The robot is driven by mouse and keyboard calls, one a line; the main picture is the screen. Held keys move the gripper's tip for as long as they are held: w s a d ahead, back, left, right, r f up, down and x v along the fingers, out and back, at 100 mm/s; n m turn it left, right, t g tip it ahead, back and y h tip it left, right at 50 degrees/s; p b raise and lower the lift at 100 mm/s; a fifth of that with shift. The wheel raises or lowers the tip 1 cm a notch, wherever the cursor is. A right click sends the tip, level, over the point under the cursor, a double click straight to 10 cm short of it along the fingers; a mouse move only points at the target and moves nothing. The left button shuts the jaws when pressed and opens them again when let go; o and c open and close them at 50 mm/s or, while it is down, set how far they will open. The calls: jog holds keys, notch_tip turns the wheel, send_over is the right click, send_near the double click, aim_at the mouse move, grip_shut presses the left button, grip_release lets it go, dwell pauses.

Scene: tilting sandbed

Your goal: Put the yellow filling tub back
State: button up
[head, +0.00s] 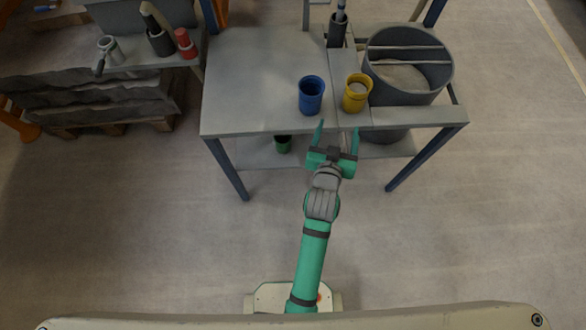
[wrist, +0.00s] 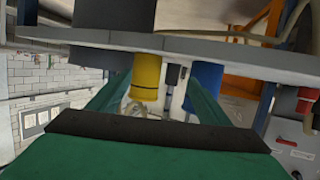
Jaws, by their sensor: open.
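The yellow tub (head: 357,94) stands upright on the grey worktable (head: 250,75), near its front edge and close to the big bin. Something pale shows inside it. In the wrist view the yellow tub (wrist: 146,76) appears ahead, between my fingers in the picture but beyond them. A blue tub (head: 311,97) stands to its left on the table. My gripper (head: 338,128) is open and empty at the table's front edge, short of both tubs and apart from them. The wrist picture looks upside down, with the blue tub (wrist: 206,83) on the right.
A big dark grey bin (head: 437,90) with bars across its top stands right of the yellow tub. A green tub (head: 283,145) sits on the lower shelf. A dark holder (head: 337,36) stands at the back. The table's left part is clear.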

jog(key=s+a+n+y, duration=0.1)
jog(key=s+a, duration=0.3)
jog(key=s, duration=0.6)
jog(key=s+a+r+n+t+y, duration=0.1)
jog(key=s+a, duration=0.4)
jog(key=s, duration=0.5)
jog(key=s+a+n+y, duration=0.1)
jog(key=s+a, duration=0.4)
jog(key=s, duration=0.6)
jog(key=shift+r+y, duration=0.3)
jog(key=shift+y, duration=0.3)
jog(key=shift+s, duration=0.1)
